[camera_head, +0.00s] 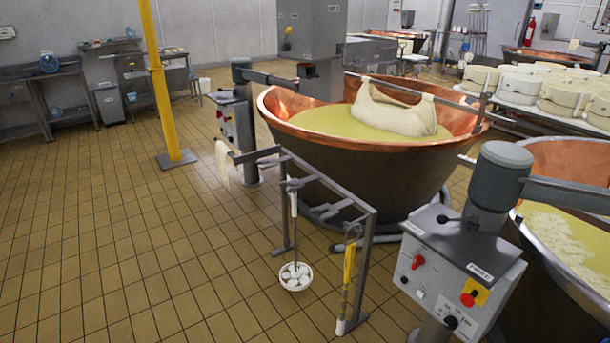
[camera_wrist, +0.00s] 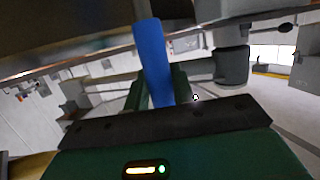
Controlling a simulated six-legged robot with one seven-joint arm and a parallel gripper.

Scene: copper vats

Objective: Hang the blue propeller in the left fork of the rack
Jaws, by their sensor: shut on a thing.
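In the wrist view my gripper (camera_wrist: 158,90) has its green fingers shut on a long blue piece (camera_wrist: 151,50), which I take to be part of the blue propeller. It stands up from between the fingers, tilted slightly; the rest of the propeller is hidden or out of frame. The grey metal rack (camera_head: 340,188) stands on the tiles in the head view, in front of the middle copper vat. Dark prongs stick out from it. A white-handled tool with a round, holed end (camera_head: 295,276) hangs near its left upright. My gripper and the propeller do not show in the head view.
A pale cloth (camera_head: 222,162) hangs at the rack's left end. The middle vat (camera_head: 375,165) is behind, a control box (camera_head: 455,268) is at right. Tiled floor (camera_head: 110,240) is open at left.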

